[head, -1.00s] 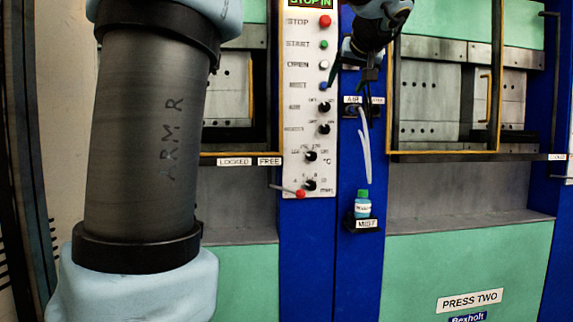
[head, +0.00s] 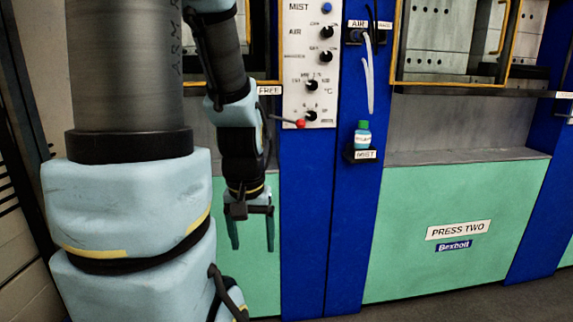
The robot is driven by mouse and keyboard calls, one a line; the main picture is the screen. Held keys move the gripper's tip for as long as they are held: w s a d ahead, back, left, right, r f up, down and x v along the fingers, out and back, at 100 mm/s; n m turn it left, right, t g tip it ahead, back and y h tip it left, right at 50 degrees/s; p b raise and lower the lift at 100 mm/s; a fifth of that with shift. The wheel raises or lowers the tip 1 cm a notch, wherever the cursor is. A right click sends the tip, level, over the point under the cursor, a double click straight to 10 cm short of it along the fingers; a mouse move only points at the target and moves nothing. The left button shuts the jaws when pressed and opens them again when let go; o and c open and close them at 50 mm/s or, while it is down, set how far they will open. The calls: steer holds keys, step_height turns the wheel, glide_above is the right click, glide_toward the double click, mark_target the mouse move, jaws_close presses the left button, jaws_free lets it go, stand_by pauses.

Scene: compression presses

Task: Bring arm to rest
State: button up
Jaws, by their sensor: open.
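My gripper (head: 252,236) hangs at the end of my arm, pointing down, in the left half of the head view. Its two dark fingers are apart with nothing between them. It is in front of the green lower panel (head: 262,285) of the left press. My arm's thick links fill the left side of the view and hide much of that press.
The control panel (head: 297,75) has knobs and a red-tipped lever (head: 301,124). A small green-capped bottle (head: 362,135) stands on the MIST shelf (head: 360,155) on the blue column (head: 345,230). PRESS TWO (head: 425,225) is at the right. Grey floor (head: 480,296) shows at the bottom right.

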step_height(320, 180, up, 14)
steer(key=p, duration=1.2)
steer(key=shift+w, duration=0.35)
steer(key=shift+d, duration=0.1)
stand_by(2.2)
